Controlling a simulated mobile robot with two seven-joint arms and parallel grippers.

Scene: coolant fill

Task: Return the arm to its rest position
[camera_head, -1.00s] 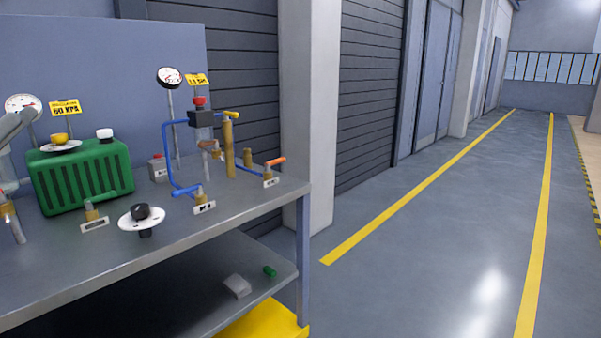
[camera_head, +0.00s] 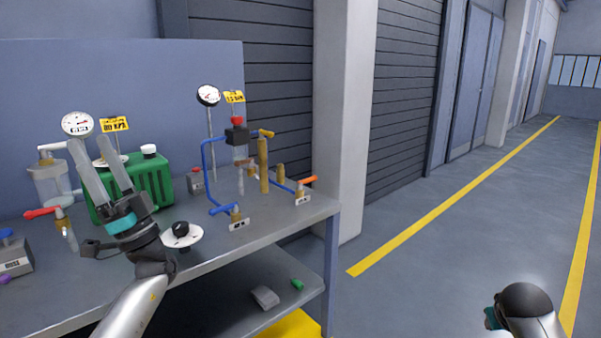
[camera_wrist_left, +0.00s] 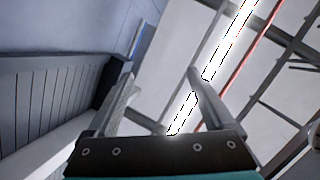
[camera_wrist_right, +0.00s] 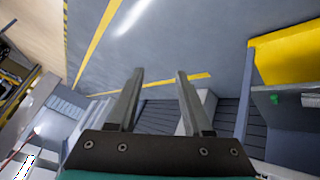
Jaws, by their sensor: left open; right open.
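My left gripper (camera_head: 90,146) is raised above the bench, fingers pointing up, open and empty. It stands in front of the green canister (camera_head: 155,183) and hides part of it; I see no contact. In the left wrist view its two fingers (camera_wrist_left: 160,75) are apart with only ceiling, a bright lamp and wall beyond. My right arm (camera_head: 527,302) shows at the lower right of the head view, over the floor. Its fingers show in the right wrist view (camera_wrist_right: 160,74), open and empty, with floor and yellow lines beyond.
The bench (camera_head: 318,212) carries gauges (camera_head: 208,96), a blue pipe loop (camera_head: 206,170), a glass jar (camera_head: 50,185), a red-handled valve (camera_head: 42,213) and a black knob (camera_head: 181,229) on a white disc. A pillar (camera_head: 340,120) stands at the bench's right. The floor (camera_head: 440,240) is clear.

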